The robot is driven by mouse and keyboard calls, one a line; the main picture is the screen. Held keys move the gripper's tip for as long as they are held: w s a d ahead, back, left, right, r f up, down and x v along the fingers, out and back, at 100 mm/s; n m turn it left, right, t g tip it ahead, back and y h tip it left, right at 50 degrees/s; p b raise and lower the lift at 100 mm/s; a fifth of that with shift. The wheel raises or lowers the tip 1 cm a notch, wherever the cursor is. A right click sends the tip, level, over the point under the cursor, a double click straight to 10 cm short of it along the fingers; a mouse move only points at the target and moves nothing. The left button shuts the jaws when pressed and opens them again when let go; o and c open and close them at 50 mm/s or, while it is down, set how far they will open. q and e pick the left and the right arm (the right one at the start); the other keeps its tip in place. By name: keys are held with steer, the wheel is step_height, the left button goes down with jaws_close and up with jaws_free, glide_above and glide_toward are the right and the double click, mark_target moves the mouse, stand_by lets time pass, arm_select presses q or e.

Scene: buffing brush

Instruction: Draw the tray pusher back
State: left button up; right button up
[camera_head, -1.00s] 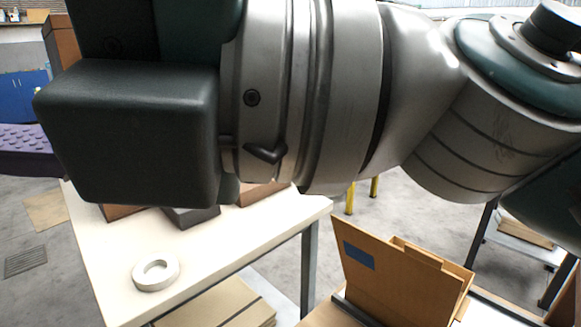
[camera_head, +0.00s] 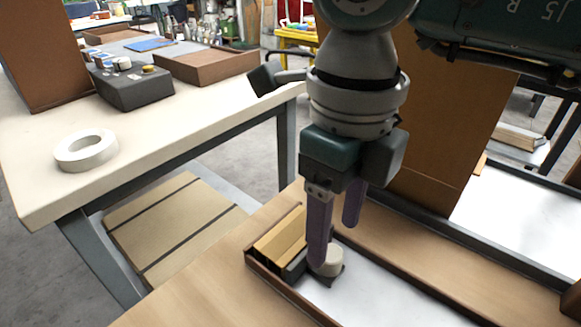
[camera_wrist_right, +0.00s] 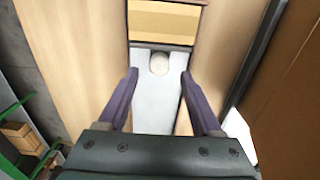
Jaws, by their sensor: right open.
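The tray pusher is a dark bar (camera_head: 295,267) with a pale round knob (camera_head: 328,260), inside a long white-floored tray (camera_head: 390,300) with brown rims. It sits near the tray's far-left end, against yellowish blocks (camera_head: 283,235). In the right wrist view the knob (camera_wrist_right: 159,64) shows just beyond and between my fingertips. My right gripper (camera_head: 334,246) is open, its purple fingers pointing down at the knob; it also shows in the right wrist view (camera_wrist_right: 159,76). One finger partly hides the pusher in the head view. I cannot tell whether the fingers touch the knob. My left gripper is not in view.
A tall brown panel (camera_head: 440,150) stands behind my right gripper. A white table (camera_head: 150,130) at the left bears a white ring (camera_head: 85,150), a dark box (camera_head: 132,88) and a brown tray (camera_head: 207,66). The wooden tabletop (camera_head: 200,285) left of the tray is clear.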

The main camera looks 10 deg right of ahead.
mark_target(330, 252)
steer(key=shift+f, duration=1.8)
steer(key=shift+c, duration=0.2)
jaws_close()
steer(key=shift+a, duration=0.1)
